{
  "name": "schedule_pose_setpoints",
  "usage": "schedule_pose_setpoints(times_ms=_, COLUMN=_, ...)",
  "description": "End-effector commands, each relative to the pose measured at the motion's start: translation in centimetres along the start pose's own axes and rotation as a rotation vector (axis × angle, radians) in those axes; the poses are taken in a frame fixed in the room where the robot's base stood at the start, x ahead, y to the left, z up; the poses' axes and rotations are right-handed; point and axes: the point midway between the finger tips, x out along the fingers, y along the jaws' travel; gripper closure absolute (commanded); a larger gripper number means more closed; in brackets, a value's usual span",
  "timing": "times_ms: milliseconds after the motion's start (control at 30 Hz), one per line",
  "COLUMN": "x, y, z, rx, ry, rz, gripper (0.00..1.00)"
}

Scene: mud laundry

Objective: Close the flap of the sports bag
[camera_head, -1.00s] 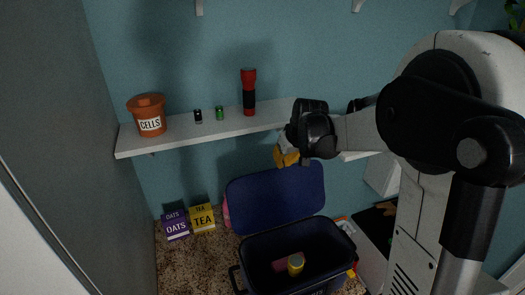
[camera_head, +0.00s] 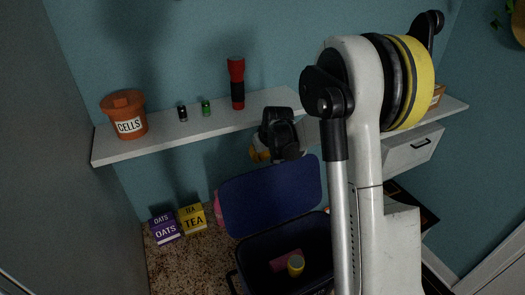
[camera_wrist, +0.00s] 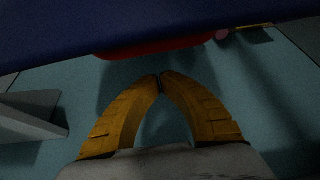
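The sports bag (camera_head: 254,248) is dark navy and stands on the speckled surface at bottom centre in the head view, partly hidden by my arm. Its blue flap (camera_head: 270,197) stands open, tilted up at the back against the wall side. A pink item (camera_head: 284,262) and a yellow can (camera_head: 296,265) lie inside the bag. My gripper (camera_head: 259,152) is just above the flap's upper edge; contact cannot be told. In the wrist view its yellow fingers (camera_wrist: 160,80) meet at the tips with nothing between them. A dark blue surface (camera_wrist: 150,22), apparently the flap, fills the top.
A white shelf (camera_head: 165,143) behind holds an orange CELLS pot (camera_head: 124,115), two batteries and a red-black torch (camera_head: 237,84). Oats (camera_head: 164,229) and tea (camera_head: 192,220) boxes stand left of the bag. A red object (camera_wrist: 160,46) shows beside the blue surface in the wrist view.

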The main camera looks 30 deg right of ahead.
Motion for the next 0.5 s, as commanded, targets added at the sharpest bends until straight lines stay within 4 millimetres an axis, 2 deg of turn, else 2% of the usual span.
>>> schedule_pose_setpoints(times_ms=33, x=-1.1, y=0.0, z=0.7, rx=0.001, ry=0.0, rz=0.001, gripper=1.0)
schedule_pose_setpoints(times_ms=200, x=-2.4, y=0.0, z=2.4, rx=0.002, ry=-0.001, rz=0.0, gripper=1.0)
schedule_pose_setpoints(times_ms=500, x=-2.8, y=0.0, z=3.1, rx=0.001, ry=-0.001, rz=0.0, gripper=1.0)
